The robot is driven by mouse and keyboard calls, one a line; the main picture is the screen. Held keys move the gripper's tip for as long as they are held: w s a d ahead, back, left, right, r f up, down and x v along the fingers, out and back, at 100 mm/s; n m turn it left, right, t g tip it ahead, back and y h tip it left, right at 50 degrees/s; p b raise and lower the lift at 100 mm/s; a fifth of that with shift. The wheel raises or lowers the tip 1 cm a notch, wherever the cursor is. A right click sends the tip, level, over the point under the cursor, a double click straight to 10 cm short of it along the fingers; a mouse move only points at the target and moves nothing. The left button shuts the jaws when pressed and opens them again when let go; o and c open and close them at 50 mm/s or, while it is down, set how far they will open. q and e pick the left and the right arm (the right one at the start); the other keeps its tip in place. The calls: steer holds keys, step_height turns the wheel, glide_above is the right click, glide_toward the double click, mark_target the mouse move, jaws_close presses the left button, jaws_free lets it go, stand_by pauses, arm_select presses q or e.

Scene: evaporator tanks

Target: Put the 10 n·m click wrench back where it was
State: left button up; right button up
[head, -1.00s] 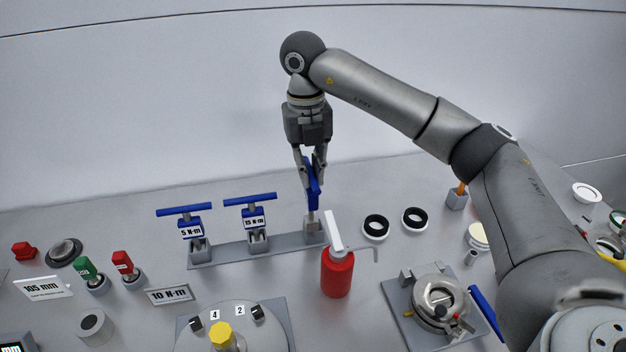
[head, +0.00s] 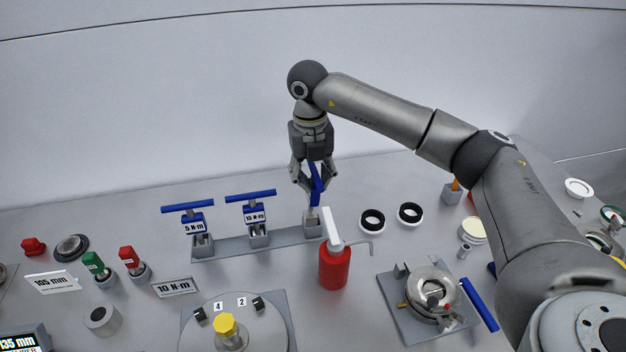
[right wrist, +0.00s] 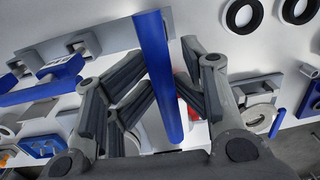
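The 10 N·m click wrench shows as a blue bar handle (head: 317,186) above the right-hand holder (head: 313,228) of the wrench rack (head: 282,240). Its handle is turned away from the line of the other two, and its label is not visible. My right gripper (head: 316,188) is open, with its fingers spread on both sides of the handle. In the right wrist view, the blue handle (right wrist: 158,75) lies between the parted fingers. The lower end of the wrench appears to be in the holder; how deep is hard to tell. My left gripper is not in view.
The 5 N·m wrench (head: 194,225) and 15 N·m wrench (head: 253,215) stand in the rack to the left. A red bottle (head: 334,268) with a white top stands close in front of the right-hand holder. Two black-and-white rings (head: 372,220) (head: 410,213) lie to the right.

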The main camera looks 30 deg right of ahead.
steer(key=shift+f, duration=0.7)
steer(key=shift+w, duration=0.1)
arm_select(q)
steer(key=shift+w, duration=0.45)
arm_select(e)
steer(key=shift+a+r, duration=0.15)
steer(key=shift+r, duration=0.25)
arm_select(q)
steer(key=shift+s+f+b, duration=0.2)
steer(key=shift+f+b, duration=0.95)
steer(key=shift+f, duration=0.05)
arm_select(e)
step_height(320, 180, up, 12)
steer(key=shift+w+a+f, duration=0.15)
steer(key=shift+w, duration=0.1)
